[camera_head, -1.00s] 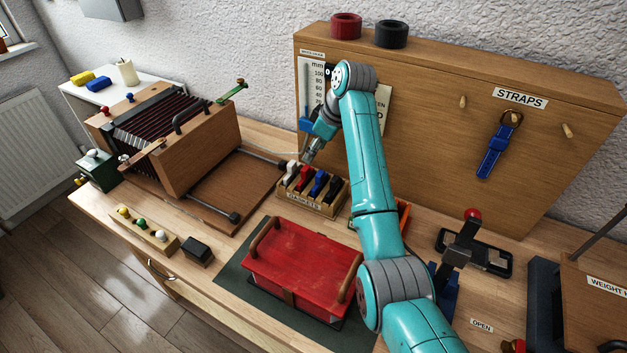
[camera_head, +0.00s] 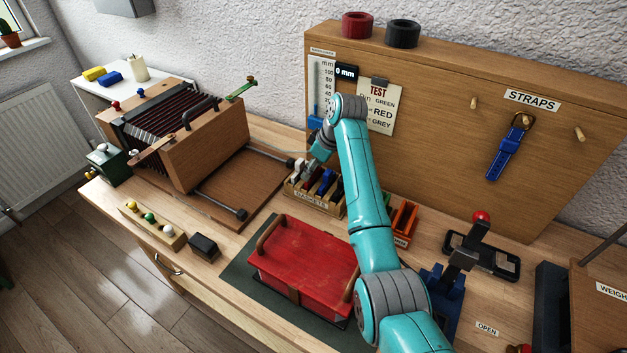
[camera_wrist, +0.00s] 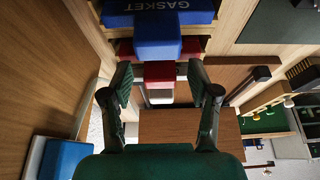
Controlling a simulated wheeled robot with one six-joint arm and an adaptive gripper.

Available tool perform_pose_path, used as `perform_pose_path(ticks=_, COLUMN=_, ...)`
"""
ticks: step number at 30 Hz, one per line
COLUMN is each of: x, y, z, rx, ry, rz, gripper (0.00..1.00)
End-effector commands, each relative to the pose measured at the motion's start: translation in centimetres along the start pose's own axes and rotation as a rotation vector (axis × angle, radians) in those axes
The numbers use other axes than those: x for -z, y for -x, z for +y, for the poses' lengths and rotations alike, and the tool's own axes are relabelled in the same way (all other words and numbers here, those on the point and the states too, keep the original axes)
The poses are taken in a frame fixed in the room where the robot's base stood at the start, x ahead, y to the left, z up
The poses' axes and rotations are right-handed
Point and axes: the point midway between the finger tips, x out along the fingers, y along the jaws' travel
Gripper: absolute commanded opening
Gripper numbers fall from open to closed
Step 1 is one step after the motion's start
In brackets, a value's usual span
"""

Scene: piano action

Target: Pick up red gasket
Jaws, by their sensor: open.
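The red gasket (camera_wrist: 159,71) shows in the wrist view between the two fingertips of my gripper (camera_wrist: 159,80). The jaws are open, one finger on each side of it. I cannot tell whether they touch it. In the head view my gripper (camera_head: 309,172) is low over the wooden gasket rack (camera_head: 309,197), and it largely hides the red gasket there. A blue gasket (camera_wrist: 157,35) stands beside the red one, and a white gasket (camera_wrist: 160,97) is on its other side.
A black gasket (camera_head: 337,188) stands at the rack's right end. A red box with wooden handles (camera_head: 303,258) lies in front. The bellows instrument (camera_head: 190,145) is to the left. The tall wooden board (camera_head: 430,110) rises behind. An orange holder (camera_head: 404,220) is right of my arm.

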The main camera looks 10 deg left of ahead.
Motion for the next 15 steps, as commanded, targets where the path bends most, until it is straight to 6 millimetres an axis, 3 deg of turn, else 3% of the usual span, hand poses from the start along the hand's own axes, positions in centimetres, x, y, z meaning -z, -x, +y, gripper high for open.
perform_pose_path(ticks=1, x=0.00, y=0.01, z=0.00, rx=0.000, ry=0.000, rz=0.000, gripper=0.55)
perform_pose_path(ticks=8, x=0.00, y=0.02, z=0.00, rx=0.000, ry=0.000, rz=0.000, gripper=0.00)
perform_pose_path(ticks=15, x=0.00, y=0.04, z=0.01, rx=0.000, ry=0.000, rz=0.000, gripper=0.00)
